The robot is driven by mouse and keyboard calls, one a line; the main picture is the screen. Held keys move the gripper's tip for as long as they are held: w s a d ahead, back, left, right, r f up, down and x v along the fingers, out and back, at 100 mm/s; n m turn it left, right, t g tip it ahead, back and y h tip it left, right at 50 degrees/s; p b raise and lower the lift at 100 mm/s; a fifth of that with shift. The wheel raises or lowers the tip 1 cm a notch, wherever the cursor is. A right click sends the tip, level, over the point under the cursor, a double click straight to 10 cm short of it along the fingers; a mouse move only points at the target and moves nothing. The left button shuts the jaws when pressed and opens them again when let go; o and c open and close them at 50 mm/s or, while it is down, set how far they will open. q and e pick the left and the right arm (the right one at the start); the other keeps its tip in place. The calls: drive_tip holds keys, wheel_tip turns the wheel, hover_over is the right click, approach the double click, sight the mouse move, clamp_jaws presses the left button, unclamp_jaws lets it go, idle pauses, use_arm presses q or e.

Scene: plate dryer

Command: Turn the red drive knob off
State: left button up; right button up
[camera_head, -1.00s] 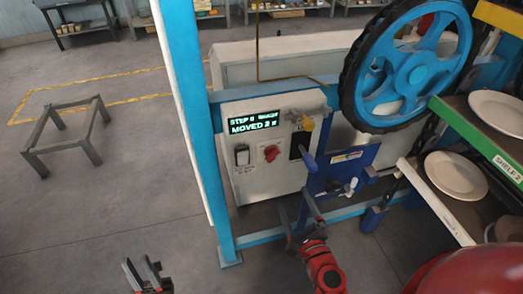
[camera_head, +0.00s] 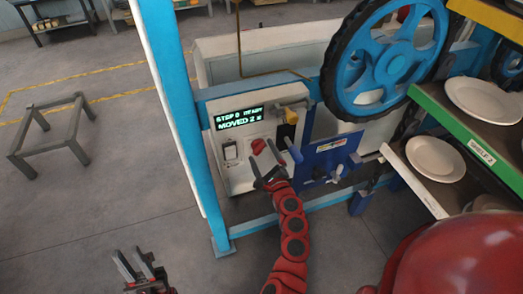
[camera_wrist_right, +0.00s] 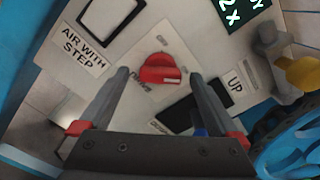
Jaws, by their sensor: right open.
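The red drive knob (camera_head: 259,146) sits on the white control panel (camera_head: 238,181), right of a white rocker switch and below the green display. My right gripper (camera_head: 268,170) is open, just in front of and below the knob; no contact shows. In the right wrist view its fingers (camera_wrist_right: 158,88) hold nothing. My left gripper (camera_head: 137,264) is open and empty, low over the floor at the bottom left.
A yellow-tipped lever (camera_head: 291,116) and a blue handle (camera_head: 295,150) stick out right of the knob. A blue post (camera_head: 180,120) stands left. A large blue wheel (camera_head: 386,66) and shelves with plates (camera_head: 435,158) are at right.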

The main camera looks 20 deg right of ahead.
drive_tip(key=shift+w, duration=0.5)
drive_tip(key=c, duration=1.4)
